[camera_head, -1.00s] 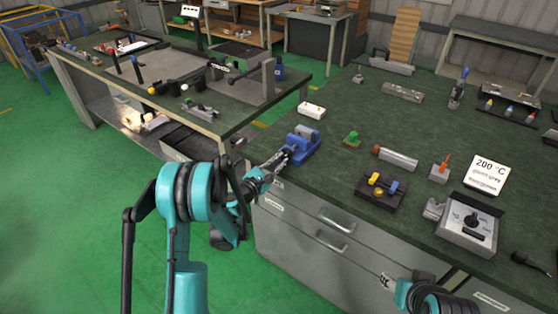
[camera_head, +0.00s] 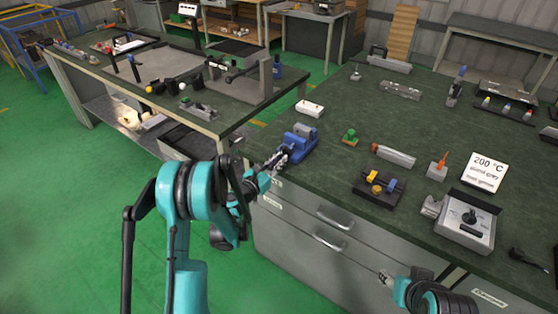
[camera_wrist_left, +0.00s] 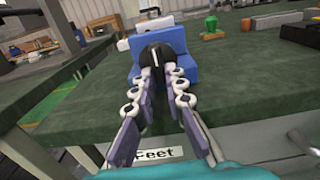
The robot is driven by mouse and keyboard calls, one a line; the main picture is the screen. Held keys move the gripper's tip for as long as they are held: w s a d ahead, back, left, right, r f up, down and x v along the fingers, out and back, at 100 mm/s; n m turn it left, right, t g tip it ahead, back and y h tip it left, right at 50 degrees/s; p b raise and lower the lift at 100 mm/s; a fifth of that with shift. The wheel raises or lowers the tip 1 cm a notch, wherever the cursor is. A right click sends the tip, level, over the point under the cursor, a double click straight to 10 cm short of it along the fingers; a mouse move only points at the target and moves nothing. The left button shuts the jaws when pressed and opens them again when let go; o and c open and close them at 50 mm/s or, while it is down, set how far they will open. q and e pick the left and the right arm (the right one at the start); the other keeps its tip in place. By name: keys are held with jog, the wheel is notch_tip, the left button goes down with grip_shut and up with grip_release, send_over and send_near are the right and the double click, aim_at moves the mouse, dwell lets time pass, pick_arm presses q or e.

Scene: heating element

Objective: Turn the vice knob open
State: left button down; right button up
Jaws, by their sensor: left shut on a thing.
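The blue vice (camera_head: 300,139) stands at the near left corner of the green workbench (camera_head: 330,175). In the left wrist view the vice (camera_wrist_left: 178,65) is straight ahead, with its round black knob (camera_wrist_left: 156,54) facing me. My left gripper (camera_wrist_left: 160,72) is shut on the knob, one finger on each side of it. In the head view the left gripper (camera_head: 277,158) reaches the vice's front; the knob is mostly hidden there by the fingers. My right gripper (camera_head: 385,277) is low in front of the drawers, apart from everything; its fingers are too small to judge.
A white box (camera_head: 310,108) lies behind the vice and a small green part (camera_head: 350,136) to its right. A second table (camera_head: 220,125) stands left.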

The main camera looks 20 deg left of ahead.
dwell(0.4)
pick_arm(q)
jog(key=c, duration=1.6)
grip_release()
jog(key=shift+o, duration=0.2)
notch_tip(320, 180, up, 10)
